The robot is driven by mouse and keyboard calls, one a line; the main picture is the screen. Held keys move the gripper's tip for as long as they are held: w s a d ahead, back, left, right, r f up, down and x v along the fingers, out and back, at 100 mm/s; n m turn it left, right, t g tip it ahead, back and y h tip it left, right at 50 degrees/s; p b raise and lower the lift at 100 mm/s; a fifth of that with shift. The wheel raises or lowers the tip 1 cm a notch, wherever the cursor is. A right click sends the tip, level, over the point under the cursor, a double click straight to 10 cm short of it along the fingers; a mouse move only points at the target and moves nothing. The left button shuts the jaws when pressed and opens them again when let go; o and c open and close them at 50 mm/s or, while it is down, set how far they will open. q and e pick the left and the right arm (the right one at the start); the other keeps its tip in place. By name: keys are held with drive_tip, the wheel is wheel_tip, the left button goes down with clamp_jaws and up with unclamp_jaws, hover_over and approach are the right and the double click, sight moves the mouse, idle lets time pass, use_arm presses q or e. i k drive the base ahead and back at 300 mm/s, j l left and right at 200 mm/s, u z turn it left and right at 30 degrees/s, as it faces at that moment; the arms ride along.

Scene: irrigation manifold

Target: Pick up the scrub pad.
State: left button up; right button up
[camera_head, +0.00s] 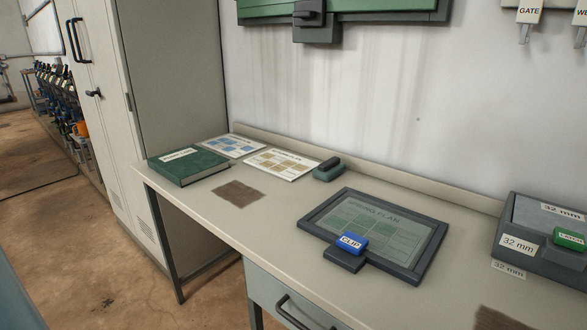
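A small green block with a dark grip on top (328,169) sits at the back of the desk, against the low back ledge. It looks most like the scrub pad, though no label on it can be read. Neither of my grippers is in view.
The desk (215,217) also carries a green book (187,167), two printed sheets, a framed plan board (405,225) with a blue clip (352,243), and a grey 32 mm box (515,246). Flat brown patches (238,193) mark the top. A tall cabinet (175,75) stands left.

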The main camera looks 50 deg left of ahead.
sight(329, 170)
drive_tip(key=u, duration=1.4)
